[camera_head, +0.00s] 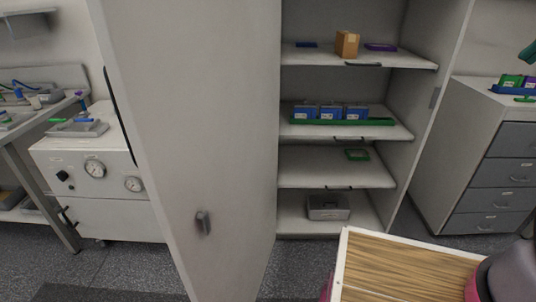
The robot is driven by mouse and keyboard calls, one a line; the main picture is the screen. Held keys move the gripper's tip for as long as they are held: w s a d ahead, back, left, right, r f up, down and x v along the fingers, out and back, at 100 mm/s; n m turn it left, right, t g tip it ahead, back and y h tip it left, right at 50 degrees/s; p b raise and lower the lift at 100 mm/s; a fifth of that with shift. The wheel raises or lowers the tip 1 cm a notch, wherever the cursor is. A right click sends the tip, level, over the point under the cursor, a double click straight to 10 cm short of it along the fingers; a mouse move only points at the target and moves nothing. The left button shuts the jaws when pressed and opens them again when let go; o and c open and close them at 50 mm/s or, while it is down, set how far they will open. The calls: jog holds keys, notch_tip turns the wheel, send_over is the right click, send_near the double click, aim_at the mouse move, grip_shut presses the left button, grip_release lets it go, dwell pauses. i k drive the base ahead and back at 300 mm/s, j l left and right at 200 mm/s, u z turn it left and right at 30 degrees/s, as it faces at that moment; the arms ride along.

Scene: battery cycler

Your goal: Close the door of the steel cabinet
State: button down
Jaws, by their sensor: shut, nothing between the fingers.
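The steel cabinet (429,100) stands open in the middle right of the head view. Its door (190,130) is swung wide open toward me and fills the left middle of the picture. A small dark handle (203,223) sits low on the door's face. The shelves inside are in plain sight, and the door hides part of the cabinet's left side. My gripper is not in view.
Blue boxes on a green tray (386,122), a cardboard box (347,44) and a grey case (327,207) stand on the shelves. A gauge unit (97,195) is left of the door, a drawer unit (487,160) right. A wood-topped, white-rimmed surface (405,268) lies in front.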

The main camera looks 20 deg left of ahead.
aim_at(193, 85)
jog(key=k+j+z, duration=0.15)
jog(key=z, duration=0.25)
jog(key=k+j+z, duration=0.1)
jog(key=z, duration=0.3)
jog(key=k+z, duration=0.25)
jog(key=z, duration=0.15)
jog(key=k+z, duration=0.15)
jog(key=z, duration=0.25)
jog(key=k+j+z, duration=0.1)
jog(key=k+z, duration=0.35)
jog(key=k, duration=0.25)
jog(key=k+j+u, duration=0.1)
jog(key=k+u, duration=0.3)
jog(key=k+j+u, duration=0.2)
jog(key=u, duration=0.25)
jog(key=k+j+u, duration=0.55)
jog(key=j+u, duration=0.25)
jog(key=i+z, duration=0.2)
